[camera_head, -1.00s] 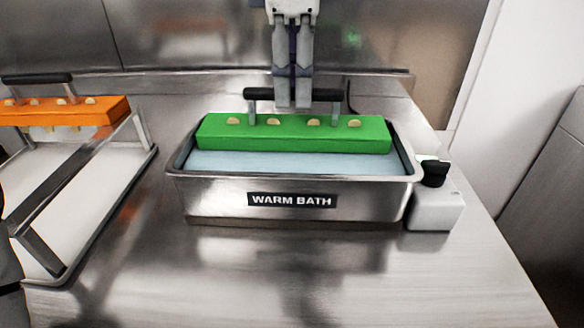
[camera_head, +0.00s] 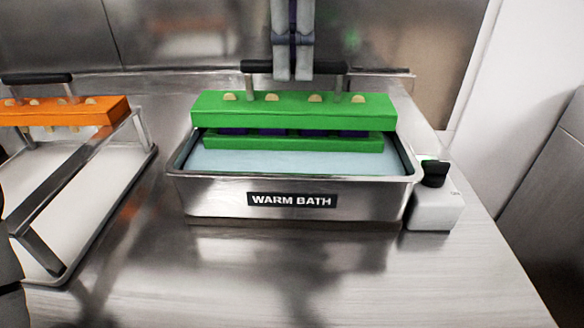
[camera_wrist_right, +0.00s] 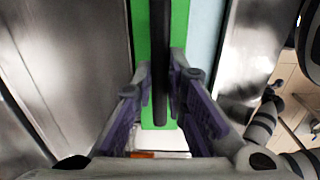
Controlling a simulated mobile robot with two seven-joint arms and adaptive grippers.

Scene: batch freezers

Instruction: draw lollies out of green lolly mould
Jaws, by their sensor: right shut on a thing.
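My right gripper (camera_head: 293,72) is shut on the black handle (camera_head: 262,67) of the green stick holder (camera_head: 292,112); the handle also runs between its fingers in the right wrist view (camera_wrist_right: 161,60). The holder carries several stick ends on top. It is raised above the green lolly mould (camera_head: 290,144), with a gap between them. Dark purple lollies (camera_head: 320,133) show in that gap, their lower ends hidden in the mould. The mould sits in the water of the steel warm bath (camera_head: 215,196). My left gripper is not in view.
An orange holder (camera_head: 85,112) with a black handle hangs on a metal rack (camera_head: 75,175) over a white tray (camera_head: 95,190) at the left. A white control box with a black knob (camera_head: 434,210) stands right of the bath. The front counter is clear.

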